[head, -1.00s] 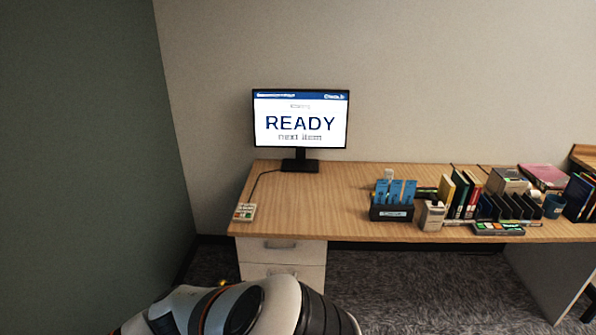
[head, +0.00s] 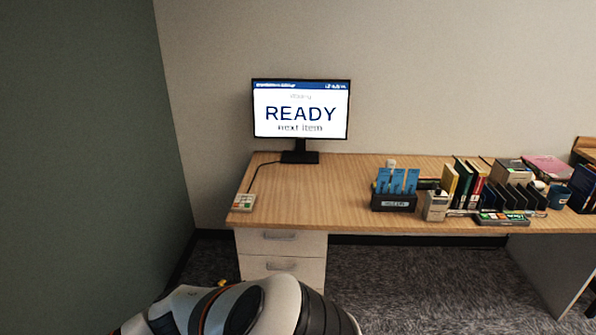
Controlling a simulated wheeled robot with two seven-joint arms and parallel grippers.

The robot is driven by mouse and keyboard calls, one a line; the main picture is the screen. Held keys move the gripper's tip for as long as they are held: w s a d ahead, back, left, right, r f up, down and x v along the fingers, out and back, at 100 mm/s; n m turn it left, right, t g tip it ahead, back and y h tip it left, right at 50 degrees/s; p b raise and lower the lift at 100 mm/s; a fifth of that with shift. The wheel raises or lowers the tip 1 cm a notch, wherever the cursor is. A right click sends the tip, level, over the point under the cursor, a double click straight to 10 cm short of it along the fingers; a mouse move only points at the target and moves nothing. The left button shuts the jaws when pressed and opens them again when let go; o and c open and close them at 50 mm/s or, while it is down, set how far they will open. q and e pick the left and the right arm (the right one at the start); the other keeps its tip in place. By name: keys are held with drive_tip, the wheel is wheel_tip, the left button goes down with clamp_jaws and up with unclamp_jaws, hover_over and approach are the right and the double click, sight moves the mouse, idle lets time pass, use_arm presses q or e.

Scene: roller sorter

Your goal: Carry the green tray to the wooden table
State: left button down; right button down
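A wooden table (head: 330,190) with a light wood top and white drawers stands ahead against the wall. No green tray can be made out in the head view. Part of my own arm shows at the bottom edge, but neither gripper is in view.
A monitor (head: 300,109) reading READY stands at the table's back left, with a small keypad (head: 243,202) at the left edge. A dark box of blue items (head: 394,191), upright books (head: 463,184) and a mug (head: 558,196) crowd the right half. The middle left top is clear.

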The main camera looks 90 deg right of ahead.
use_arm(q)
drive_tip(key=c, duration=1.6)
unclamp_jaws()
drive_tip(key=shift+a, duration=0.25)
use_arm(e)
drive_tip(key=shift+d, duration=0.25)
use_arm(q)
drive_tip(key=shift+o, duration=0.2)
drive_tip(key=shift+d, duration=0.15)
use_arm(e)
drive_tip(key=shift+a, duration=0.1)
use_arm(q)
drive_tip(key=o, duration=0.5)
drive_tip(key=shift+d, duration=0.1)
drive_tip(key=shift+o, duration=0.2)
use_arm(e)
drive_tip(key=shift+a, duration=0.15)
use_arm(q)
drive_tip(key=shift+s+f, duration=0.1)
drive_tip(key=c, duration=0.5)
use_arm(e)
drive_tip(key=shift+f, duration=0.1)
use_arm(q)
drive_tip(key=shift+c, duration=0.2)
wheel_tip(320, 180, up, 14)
